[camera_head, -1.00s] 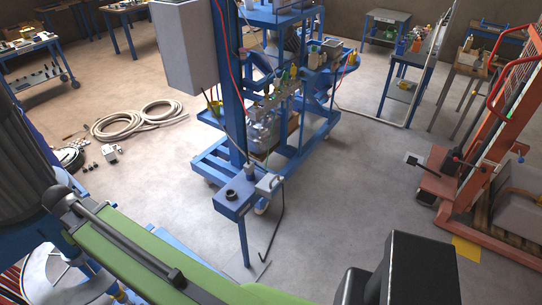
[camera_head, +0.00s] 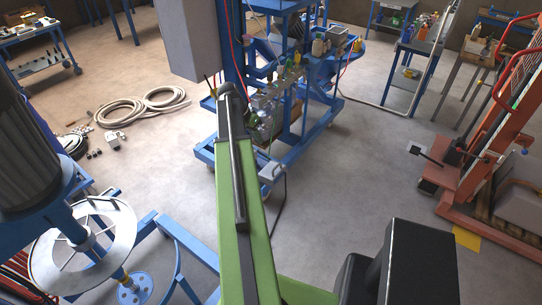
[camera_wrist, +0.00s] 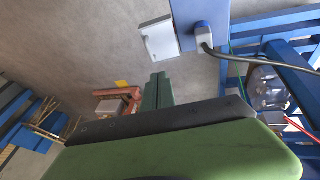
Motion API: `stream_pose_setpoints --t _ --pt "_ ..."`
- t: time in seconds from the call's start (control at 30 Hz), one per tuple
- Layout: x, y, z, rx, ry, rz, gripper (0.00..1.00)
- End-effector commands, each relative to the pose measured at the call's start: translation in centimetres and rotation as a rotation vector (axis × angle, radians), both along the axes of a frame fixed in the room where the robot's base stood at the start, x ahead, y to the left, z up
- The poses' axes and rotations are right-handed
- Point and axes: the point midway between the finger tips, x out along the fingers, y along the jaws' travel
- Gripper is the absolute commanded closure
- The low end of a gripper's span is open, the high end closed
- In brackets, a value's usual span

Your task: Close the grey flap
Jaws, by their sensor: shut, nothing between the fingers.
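The grey flap (camera_wrist: 158,38) shows pale in the wrist view, sticking out beside a blue box (camera_wrist: 187,12), so it stands open. In the head view the flap (camera_head: 273,172) lies just right of my green arm, which hides most of the blue box. My gripper (camera_wrist: 158,76) shows in the wrist view as two narrow green fingers, together and empty. Their tips appear below the flap in the picture, with floor visible between them. In the head view the fingers cannot be made out.
A grey plug and dark cable (camera_wrist: 205,40) are at the box. A blue frame (camera_head: 310,120) with bottles stands behind it. A mixer with a round white guard (camera_head: 85,245) is at lower left, an orange lift (camera_head: 470,185) at right. The floor between box and lift is clear.

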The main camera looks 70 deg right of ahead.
Motion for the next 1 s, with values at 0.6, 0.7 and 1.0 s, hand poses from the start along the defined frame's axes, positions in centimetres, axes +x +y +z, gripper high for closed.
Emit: stream_pose_setpoints --t 0.6,0.7,1.0 --pt "-3.3 -2.2 -10.4 0.002 -0.001 0.003 1.00" --pt "-4.8 -1.6 -11.4 0.001 -0.001 0.001 1.00" --pt "-6.0 -1.3 -12.0 0.002 0.000 0.004 1.00"
